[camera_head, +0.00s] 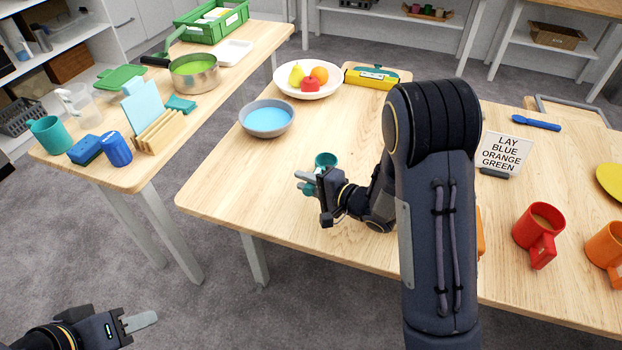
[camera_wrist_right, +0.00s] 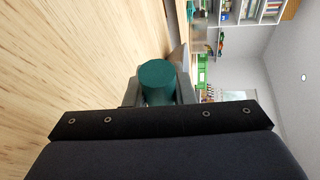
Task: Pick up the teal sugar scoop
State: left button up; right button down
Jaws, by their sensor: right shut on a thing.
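The teal sugar scoop (camera_head: 326,159) is at my right gripper (camera_head: 306,183), over the near left part of the large wooden table. In the right wrist view the scoop (camera_wrist_right: 158,76) shows as a dark teal rounded end between the two fingers (camera_wrist_right: 160,92). The right gripper is shut on it. Part of the scoop is hidden by the fingers and hand, and I cannot tell whether it touches the table. My left gripper (camera_head: 140,321) is low at the bottom left, over the floor and away from both tables; its finger gap cannot be made out.
A grey bowl with blue inside (camera_head: 267,119) and a white fruit plate (camera_head: 308,81) stand behind the right gripper. A sign (camera_head: 502,152), a red mug (camera_head: 538,230) and an orange mug (camera_head: 606,246) are to the right. A side table (camera_head: 150,176) stands left, across a floor gap.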

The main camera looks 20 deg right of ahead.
notch_tip(320, 180, up, 3)
jog(key=shift+f+p, duration=0.2)
jog(key=shift+p, duration=0.15)
jog(key=s+d+r+p, duration=0.1)
jog(key=d+r+p, duration=0.2)
jog(key=d+r, duration=0.7)
jog(key=shift+s+d, duration=0.4)
jog(key=shift+d, duration=1.6)
jog(key=c, duration=1.8)
grip_release()
grip_shut()
